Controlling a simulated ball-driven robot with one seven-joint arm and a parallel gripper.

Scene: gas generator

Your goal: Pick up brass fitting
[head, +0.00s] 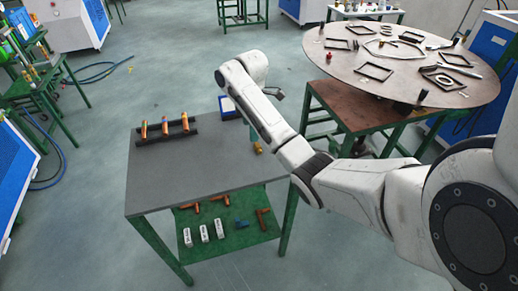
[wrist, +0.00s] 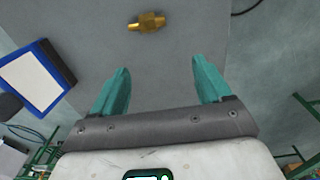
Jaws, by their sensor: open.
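The brass fitting (wrist: 147,22) lies on the grey table top at the top of the wrist view. It is a short golden piece with a wider middle. In the head view a small brass-coloured piece (head: 258,147), seemingly the same fitting, shows beside my arm near the table's right edge. My gripper (wrist: 160,68) has its two teal fingers wide apart with nothing between them. The fitting is beyond the fingertips, slightly left of their midline, and apart from them.
A blue-framed white panel or tray (wrist: 34,80) lies left of my gripper. A black rack (head: 167,132) with several copper-coloured cylinders stands on the grey table (head: 180,180). Boxes and fittings sit on the green lower shelf (head: 240,247). A round table (head: 345,70) with parts is at right.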

